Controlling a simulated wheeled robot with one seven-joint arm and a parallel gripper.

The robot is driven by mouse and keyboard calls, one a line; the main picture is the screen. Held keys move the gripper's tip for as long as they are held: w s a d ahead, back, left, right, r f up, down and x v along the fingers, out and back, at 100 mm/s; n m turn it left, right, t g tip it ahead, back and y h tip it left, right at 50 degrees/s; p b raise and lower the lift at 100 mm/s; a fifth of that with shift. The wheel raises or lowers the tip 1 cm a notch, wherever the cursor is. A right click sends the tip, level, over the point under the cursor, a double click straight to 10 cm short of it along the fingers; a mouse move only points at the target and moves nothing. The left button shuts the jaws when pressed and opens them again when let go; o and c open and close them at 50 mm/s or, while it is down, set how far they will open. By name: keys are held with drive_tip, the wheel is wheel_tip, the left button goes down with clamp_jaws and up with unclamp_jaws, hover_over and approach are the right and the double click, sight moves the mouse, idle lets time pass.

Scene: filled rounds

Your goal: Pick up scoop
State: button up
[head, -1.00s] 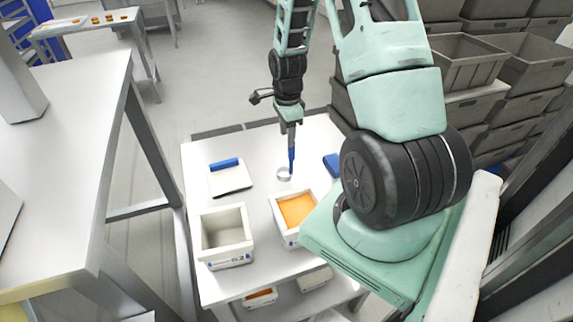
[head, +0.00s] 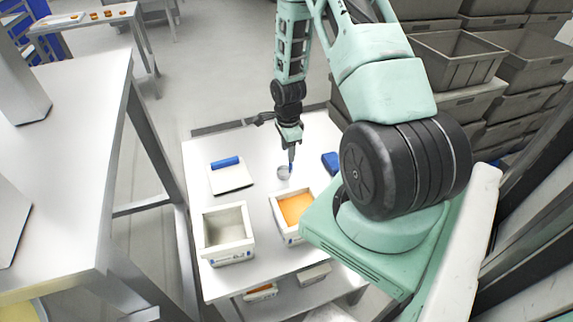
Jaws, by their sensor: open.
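The scoop (head: 284,173) is a small round grey cup on the white table. Its blue handle stands up from it, and only a short bit shows below my gripper. My gripper (head: 291,157) points down at the handle's upper part, from above. The jaws are open. The fingers are small here and hide most of the handle, so I cannot tell whether they touch it.
A white scraper with a blue grip (head: 225,162) lies left of the scoop. A blue block (head: 331,162) lies to the right. In front stand an empty white bin (head: 227,255) and a white bin with orange filling (head: 285,235). Grey crates (head: 455,60) are stacked at right.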

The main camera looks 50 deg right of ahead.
clamp_jaws()
drive_tip(key=shift+r, duration=0.1)
wheel_tip(320, 180, up, 10)
drive_tip(key=shift+f+b, duration=0.1)
drive_tip(key=shift+b, duration=1.1)
